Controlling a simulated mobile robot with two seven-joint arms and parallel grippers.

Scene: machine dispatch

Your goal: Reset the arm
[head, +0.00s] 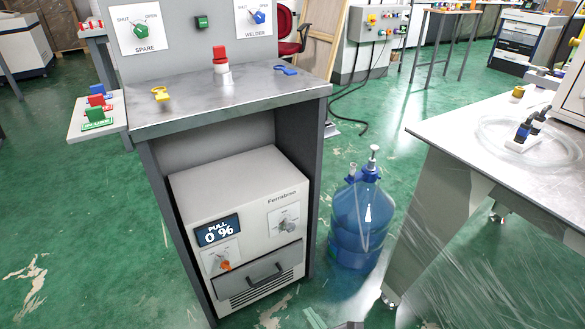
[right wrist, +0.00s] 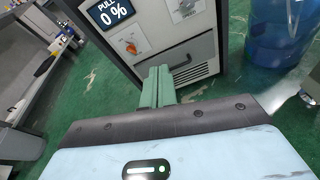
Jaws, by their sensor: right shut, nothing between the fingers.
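My right gripper (head: 314,318) just shows at the bottom edge of the head view, in front of the steel bench and apart from it. In the right wrist view its two green fingers (right wrist: 157,86) are together, with nothing between them. My left gripper is not in view.
A wrapped table (head: 480,150) is at the right. Green floor is open at the left.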

